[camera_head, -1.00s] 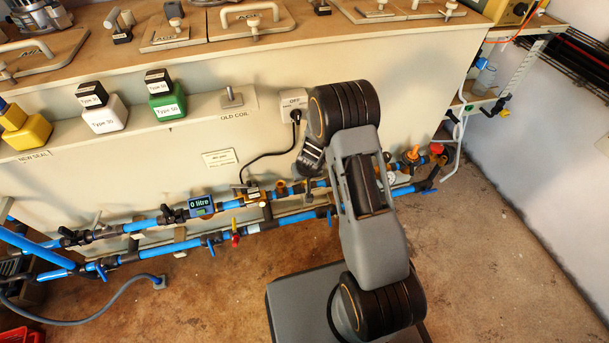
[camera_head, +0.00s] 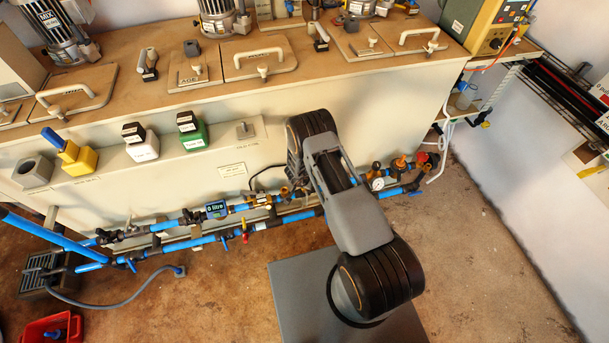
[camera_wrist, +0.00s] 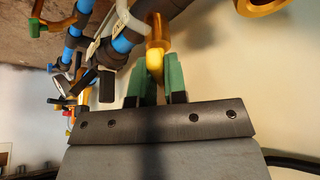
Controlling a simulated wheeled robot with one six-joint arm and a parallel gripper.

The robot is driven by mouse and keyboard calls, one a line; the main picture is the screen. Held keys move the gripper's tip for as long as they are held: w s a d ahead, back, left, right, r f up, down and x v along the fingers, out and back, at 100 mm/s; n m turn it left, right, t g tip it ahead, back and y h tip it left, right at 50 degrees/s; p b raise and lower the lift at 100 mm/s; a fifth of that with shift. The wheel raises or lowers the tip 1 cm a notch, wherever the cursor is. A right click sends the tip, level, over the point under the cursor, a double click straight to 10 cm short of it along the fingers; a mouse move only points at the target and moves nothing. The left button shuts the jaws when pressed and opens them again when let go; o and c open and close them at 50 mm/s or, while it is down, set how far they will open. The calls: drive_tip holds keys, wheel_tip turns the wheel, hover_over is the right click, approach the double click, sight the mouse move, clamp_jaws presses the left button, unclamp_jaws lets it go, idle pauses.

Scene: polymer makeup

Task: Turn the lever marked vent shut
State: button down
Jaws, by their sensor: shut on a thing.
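In the wrist view, the green fingers of my gripper (camera_wrist: 157,82) are shut on a yellow-brass lever-like piece (camera_wrist: 155,52), which joins a brass fitting above it. In the head view, my arm hides the gripper and this part of the pipework. Elsewhere there, a red-and-yellow lever (camera_head: 245,233) and a blue lever (camera_head: 225,241) show on the lower pipe.
Blue pipes (camera_head: 190,243) with several valves run low along the bench front. A meter reading 0 litre (camera_head: 216,209) sits on the upper pipe. A pressure gauge (camera_head: 377,184) is right of my arm. A red crate (camera_head: 54,330) lies at bottom left. The floor between is mostly clear.

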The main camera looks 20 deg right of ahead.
drive_tip(key=shift+a+m, duration=0.1)
drive_tip(key=shift+m, duration=0.8)
drive_tip(key=m+g+h, duration=0.1)
drive_tip(key=m, duration=0.1)
drive_tip(key=shift+w+f+m+b, duration=0.1)
drive_tip(key=shift+m+b, duration=0.25)
drive_tip(key=shift+m, duration=0.05)
drive_tip(key=m+g+b, duration=0.1)
drive_tip(key=m+b, duration=0.1)
drive_tip(key=m, duration=0.1)
drive_tip(key=shift+m+g+h, duration=0.3)
drive_tip(key=shift+m+h, duration=0.1)
drive_tip(key=shift+w+m+g+b, duration=0.1)
drive_tip(key=shift+m+g+b, duration=0.3)
drive_tip(key=shift+m, duration=0.5)
drive_tip(key=c, duration=1.2)
unclamp_jaws()
drive_tip(key=shift+o, duration=0.2)
drive_tip(key=shift+r, duration=0.2)
